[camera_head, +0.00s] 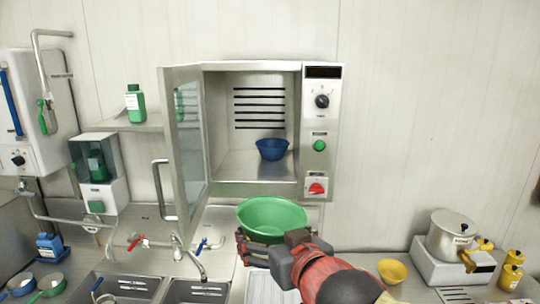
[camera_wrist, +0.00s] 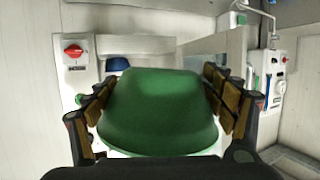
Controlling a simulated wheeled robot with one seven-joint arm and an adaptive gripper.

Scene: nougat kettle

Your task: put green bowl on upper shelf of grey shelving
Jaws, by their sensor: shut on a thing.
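My gripper (camera_head: 273,242) is shut on the green bowl (camera_head: 272,215), which it holds in front of and below the open cabinet. In the head view the bowl's mouth faces up. In the wrist view the green bowl (camera_wrist: 158,110) fills the space between the two padded fingers (camera_wrist: 160,105) and hides much of what lies behind it. I cannot make out a piece that is clearly the grey shelving.
The steel cabinet (camera_head: 210,189) has its glass door (camera_head: 187,150) swung open to the left; a blue bowl (camera_head: 271,149) stands inside. A small wall shelf (camera_head: 130,124) bears a green bottle (camera_head: 136,104). Sinks, taps and a yellow bowl (camera_head: 393,271) are below. A pot (camera_head: 452,236) stands right.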

